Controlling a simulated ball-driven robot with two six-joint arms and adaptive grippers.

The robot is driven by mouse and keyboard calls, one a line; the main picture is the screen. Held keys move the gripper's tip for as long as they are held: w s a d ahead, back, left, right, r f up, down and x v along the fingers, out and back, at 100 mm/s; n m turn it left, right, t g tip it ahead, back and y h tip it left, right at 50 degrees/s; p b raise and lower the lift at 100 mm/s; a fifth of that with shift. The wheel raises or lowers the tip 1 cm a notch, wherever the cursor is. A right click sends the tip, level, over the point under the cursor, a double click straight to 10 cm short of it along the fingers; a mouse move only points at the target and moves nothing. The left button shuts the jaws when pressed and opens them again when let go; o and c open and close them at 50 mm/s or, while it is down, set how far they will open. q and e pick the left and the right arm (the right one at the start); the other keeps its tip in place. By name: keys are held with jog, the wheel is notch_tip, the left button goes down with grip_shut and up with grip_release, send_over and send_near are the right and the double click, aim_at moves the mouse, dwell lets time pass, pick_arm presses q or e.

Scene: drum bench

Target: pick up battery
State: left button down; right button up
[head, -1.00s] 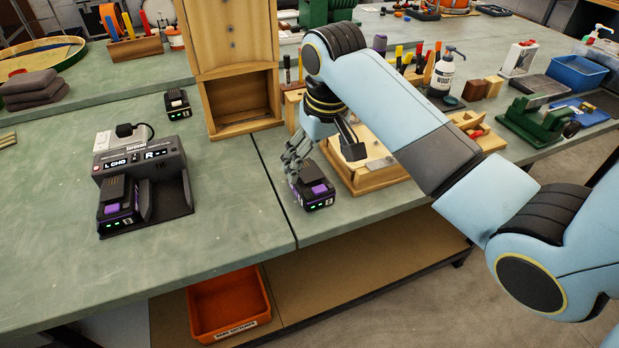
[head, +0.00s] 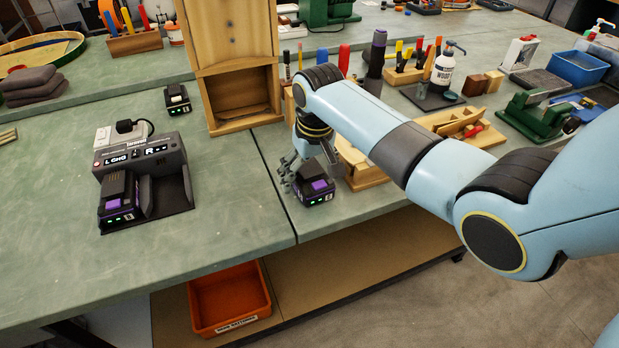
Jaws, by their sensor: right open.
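A black battery with a purple patch and green lights (head: 313,190) sits on the bench near the front edge, right of the seam. My right gripper (head: 303,172) is open and low at this battery. Its grey fingers show at the battery's left and back; whether they touch it I cannot tell. A second purple-and-black battery (head: 117,207) sits in the left bay of the dark charger (head: 172,190); the right bay is empty. A third dark battery or pack (head: 177,101) stands farther back. My left gripper is not in view.
A wooden cabinet (head: 230,60) stands behind, left of my right arm. A wooden tray (head: 365,180) lies partly hidden under the arm. Pens, a white bottle (head: 443,72) and a green vise (head: 535,118) are at right. An orange bin (head: 230,300) is below the bench.

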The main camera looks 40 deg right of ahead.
jog(key=c, duration=1.5)
jog(key=shift+c, duration=0.8)
jog(key=shift+r, duration=0.1)
